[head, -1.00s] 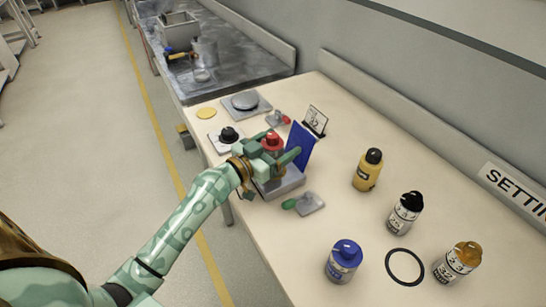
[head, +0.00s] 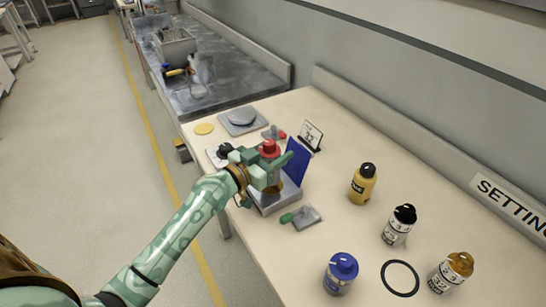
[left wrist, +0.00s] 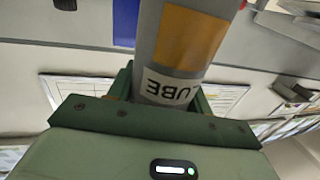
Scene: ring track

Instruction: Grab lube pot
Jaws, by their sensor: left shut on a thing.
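The lube pot is a grey cylinder with an orange band and a white label, partly reading "UBE" upside down in the left wrist view (left wrist: 180,50). In the head view its red cap (head: 268,148) rises above my fingers, which hide most of its body. My left gripper (head: 268,170) is shut on the pot, over a grey stand (head: 284,196) with an upright blue panel (head: 297,161). The pot looks roughly upright. Whether its base is clear of the stand is hard to tell. My right gripper is out of view.
A green-handled tool (head: 302,217) lies in front of the stand. A yellow bottle (head: 361,188), a blue-capped bottle (head: 340,275) and other bottles stand to the right near a black ring (head: 400,279). A small sign (head: 310,135) stands behind. The table's left edge is close to my arm.

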